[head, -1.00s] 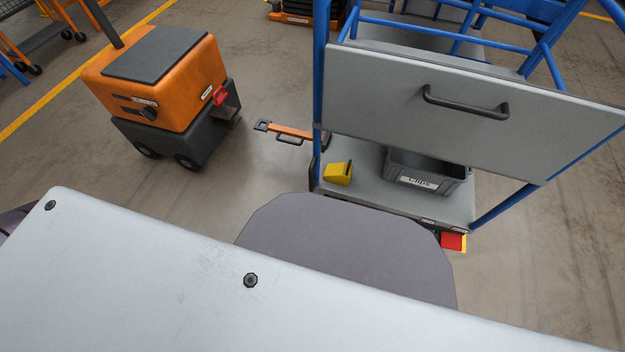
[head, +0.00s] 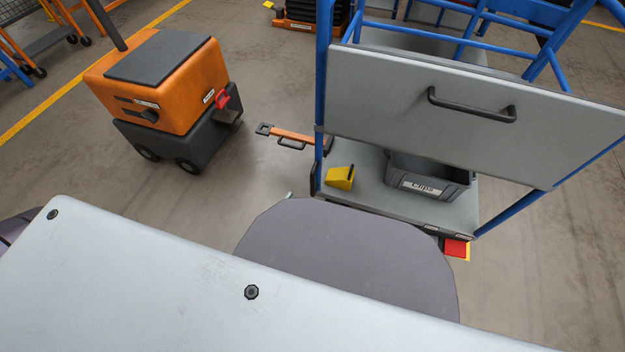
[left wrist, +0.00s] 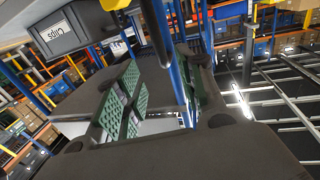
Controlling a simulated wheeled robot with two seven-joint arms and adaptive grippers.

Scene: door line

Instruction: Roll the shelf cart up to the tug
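The shelf cart (head: 490,85) has blue posts, a grey panel with a black handle (head: 470,106) and a lower deck. Its orange drawbar (head: 293,136) points left toward the tug and ends in a dark eye. The orange and black tug (head: 165,80) stands at left, its red part (head: 222,99) facing the cart; a floor gap separates it from the drawbar. My left gripper (left wrist: 160,100) is open with green pads apart, near a black bar and a blue post; I cannot tell whether it touches them. In the head view it is almost entirely hidden. My right gripper is not in view.
A yellow wedge (head: 340,178) and a grey "Clips" bin (head: 427,176) sit on the cart's lower deck. A red and yellow block (head: 457,249) is at its near right corner. Orange trolleys stand at upper left beyond a yellow floor line. Floor between tug and cart is clear.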

